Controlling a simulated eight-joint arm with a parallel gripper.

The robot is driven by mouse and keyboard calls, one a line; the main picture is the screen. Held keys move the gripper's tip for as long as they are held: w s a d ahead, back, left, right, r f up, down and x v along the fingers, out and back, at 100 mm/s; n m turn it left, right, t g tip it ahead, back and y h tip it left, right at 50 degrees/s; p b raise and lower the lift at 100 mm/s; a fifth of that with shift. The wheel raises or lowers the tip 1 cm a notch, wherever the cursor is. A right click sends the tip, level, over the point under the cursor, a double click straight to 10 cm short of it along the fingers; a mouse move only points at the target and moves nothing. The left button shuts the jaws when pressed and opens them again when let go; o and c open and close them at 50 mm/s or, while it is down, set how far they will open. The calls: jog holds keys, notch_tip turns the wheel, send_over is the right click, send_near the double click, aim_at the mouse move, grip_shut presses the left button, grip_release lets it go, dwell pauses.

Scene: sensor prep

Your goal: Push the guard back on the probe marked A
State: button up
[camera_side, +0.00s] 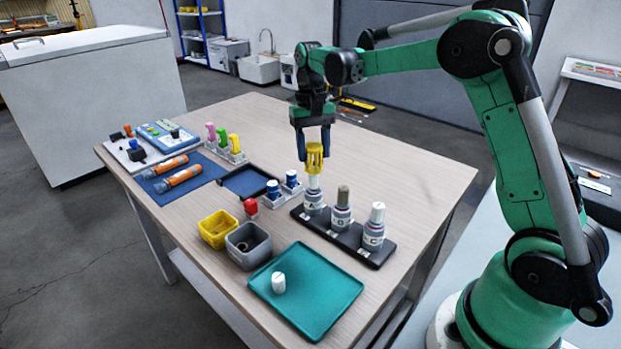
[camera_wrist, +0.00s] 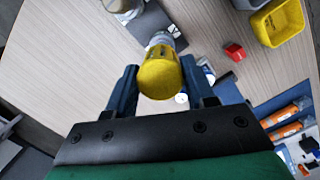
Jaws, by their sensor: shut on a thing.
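The probe marked A (camera_side: 314,201) stands upright at the left end of a black holder (camera_side: 348,240), its white upper part showing below the yellow guard. The slotted yellow guard (camera_side: 315,160) is at the probe's top, in line with it; it also shows in the wrist view (camera_wrist: 160,76). I cannot tell how far it is seated. My gripper (camera_side: 314,148) points down, its two blue fingers shut on the guard, one on each side. The fingers also show in the wrist view (camera_wrist: 160,68). Two more probes stand in the holder: a middle one (camera_side: 341,213) with a brownish tip and one marked C (camera_side: 374,230).
A teal tray (camera_side: 335,312) at the front holds a white cap (camera_side: 278,283). Yellow (camera_side: 217,229) and grey (camera_side: 248,246) bins and a red piece (camera_side: 251,207) stand left of the holder. Blue-capped vials (camera_side: 273,189) stand close by. The table's back right is clear.

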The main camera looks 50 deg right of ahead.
aim_at(313, 170)
jog(key=shift+f, duration=0.15)
jog(key=shift+f, duration=1)
jog(key=shift+f, duration=1.3)
dwell(1.0)
jog(key=shift+c, duration=0.3)
jog(key=shift+c, duration=0.6)
jog(key=o, duration=1.2)
jog(key=shift+o, duration=0.2)
jog(key=shift+o, duration=0.9)
